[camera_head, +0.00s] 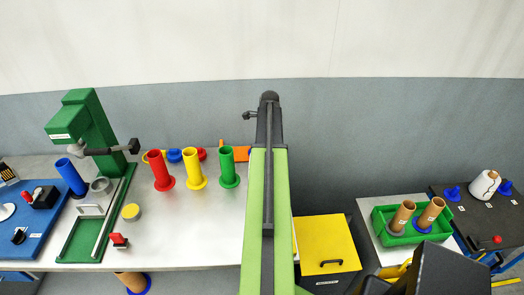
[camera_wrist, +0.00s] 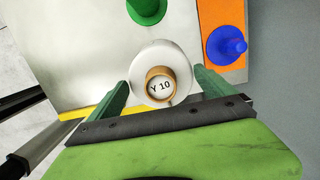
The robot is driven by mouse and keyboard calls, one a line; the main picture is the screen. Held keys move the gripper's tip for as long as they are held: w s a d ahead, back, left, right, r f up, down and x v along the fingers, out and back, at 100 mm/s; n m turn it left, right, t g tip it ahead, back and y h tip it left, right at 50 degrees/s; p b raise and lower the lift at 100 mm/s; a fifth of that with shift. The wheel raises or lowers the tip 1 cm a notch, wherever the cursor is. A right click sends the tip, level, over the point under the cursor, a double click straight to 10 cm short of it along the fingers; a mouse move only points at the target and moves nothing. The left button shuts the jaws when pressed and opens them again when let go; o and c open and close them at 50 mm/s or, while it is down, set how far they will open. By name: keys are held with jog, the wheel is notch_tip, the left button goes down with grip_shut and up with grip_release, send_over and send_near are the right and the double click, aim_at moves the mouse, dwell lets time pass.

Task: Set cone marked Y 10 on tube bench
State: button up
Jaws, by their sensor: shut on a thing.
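A cone of white yarn (camera_wrist: 178,52) with a brown core marked Y 10 sits between the two green fingers of my gripper (camera_wrist: 161,88) in the wrist view. My gripper is shut on it. Behind it in that view lie the pale bench top (camera_wrist: 80,50), a green tube (camera_wrist: 147,8) and a blue peg (camera_wrist: 228,45) on an orange patch. In the head view the pale bench (camera_head: 200,235) carries red (camera_head: 160,170), yellow (camera_head: 194,170) and green (camera_head: 228,167) tubes. My arm hides the held cone there.
A green machine (camera_head: 88,130) stands at the bench's left. A yellow-topped box (camera_head: 325,243) is right of my arm. A green crate (camera_head: 430,232) holds brown tubes, and another white cone (camera_head: 485,184) stands on the dark table at far right.

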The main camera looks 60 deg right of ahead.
jog(key=shift+f+b, duration=0.3)
jog(key=o, duration=1.7)
jog(key=shift+o, duration=0.2)
jog(key=shift+r, duration=0.1)
notch_tip(320, 180, up, 17)
jog(key=s+d+p, duration=0.1)
jog(key=s+p, duration=0.1)
jog(key=p, duration=1.5)
jog(key=shift+r, duration=0.2)
jog(key=shift+f, duration=0.1)
